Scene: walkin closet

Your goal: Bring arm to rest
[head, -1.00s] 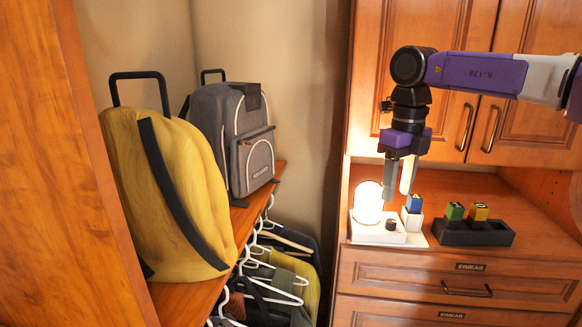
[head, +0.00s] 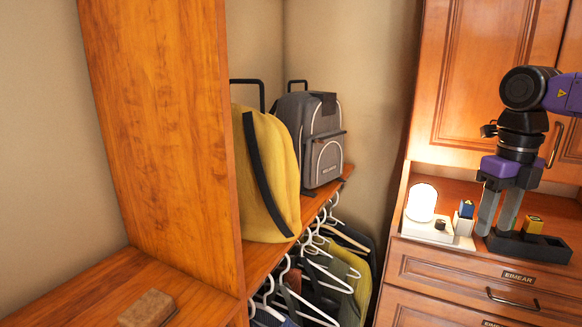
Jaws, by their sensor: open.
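My gripper (head: 496,214) points down at the right of the head view, with its two grey fingers apart and nothing between them. In the picture its fingertips overlap the left part of a dark block holder (head: 529,245) on the wooden counter. A yellow-topped block (head: 533,224) sits in that holder; its left part is hidden behind my fingers. A blue-topped block (head: 466,208) stands in a white holder to the left of my fingers. My arm leaves the picture at the right edge.
A lit lamp (head: 421,203) stands on the counter beside the white holder. Cabinet doors (head: 480,90) rise behind my gripper. At left are a yellow bag (head: 268,180) and a grey backpack (head: 318,140) on a shelf above hangers. A brown block (head: 147,308) lies at lower left.

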